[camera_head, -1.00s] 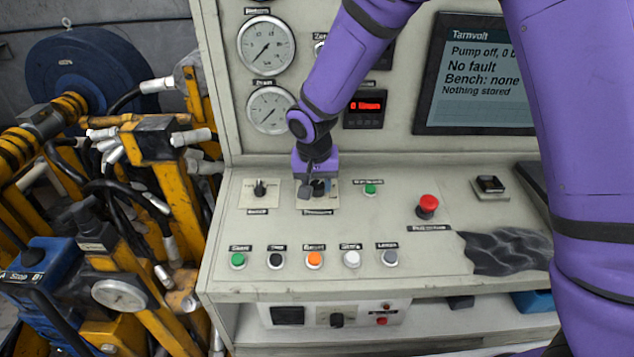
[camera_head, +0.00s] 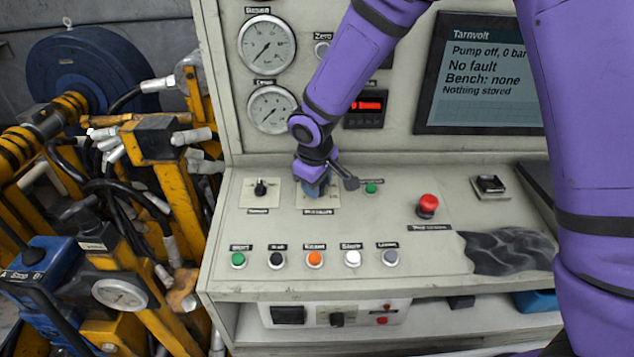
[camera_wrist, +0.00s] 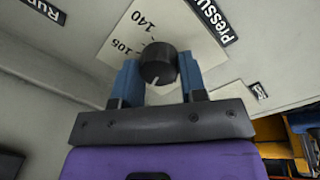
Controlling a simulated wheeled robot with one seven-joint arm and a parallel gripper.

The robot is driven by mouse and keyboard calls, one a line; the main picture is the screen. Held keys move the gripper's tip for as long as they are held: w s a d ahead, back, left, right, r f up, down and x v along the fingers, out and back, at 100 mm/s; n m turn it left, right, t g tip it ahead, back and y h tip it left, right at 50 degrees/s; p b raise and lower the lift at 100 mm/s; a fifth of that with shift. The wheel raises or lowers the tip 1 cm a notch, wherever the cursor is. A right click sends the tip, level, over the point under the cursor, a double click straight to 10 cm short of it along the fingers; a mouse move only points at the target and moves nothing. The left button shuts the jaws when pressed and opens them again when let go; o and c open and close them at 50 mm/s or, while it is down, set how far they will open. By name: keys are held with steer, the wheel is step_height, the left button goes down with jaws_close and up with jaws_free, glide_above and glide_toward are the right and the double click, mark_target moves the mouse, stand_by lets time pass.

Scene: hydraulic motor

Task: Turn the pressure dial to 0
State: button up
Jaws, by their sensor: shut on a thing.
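The pressure dial (camera_wrist: 158,60) is a round black knob on a pale scale plate (camera_wrist: 185,32). In the wrist view, the marks 105 and 140 show at its upper left, and the knob's white pointer line faces the gripper's palm, away from those marks. The rest of the scale is hidden. My gripper (camera_wrist: 160,74) has its blue fingers on both sides of the knob, shut on it. In the head view, my gripper (camera_head: 315,187) comes down over the dial's plate (camera_head: 327,200) and hides the knob.
A black selector knob (camera_head: 260,188) sits left of the dial; a green button (camera_head: 370,188) and a red mushroom button (camera_head: 427,205) are to the right. Several buttons line the panel's front. The screen (camera_head: 480,80) reads pump off, 0 bar, no fault.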

mark_target(320, 201)
steer(key=n, duration=0.4)
steer(key=shift+n, duration=0.4)
steer(key=n, duration=0.5)
steer(key=shift+d+y, duration=0.1)
steer(key=shift+y, duration=0.2)
steer(key=n, duration=0.5)
steer(key=shift+n, duration=2.6)
steer(key=o, duration=0.9)
steer(key=r, duration=0.3)
steer(key=s+r, duration=0.1)
steer(key=r, duration=0.3)
steer(key=s+r, duration=0.1)
steer(key=r, duration=0.2)
steer(key=shift+s+d+r, duration=0.1)
steer(key=shift+d+r, duration=0.15)
steer(key=shift+r, duration=0.05)
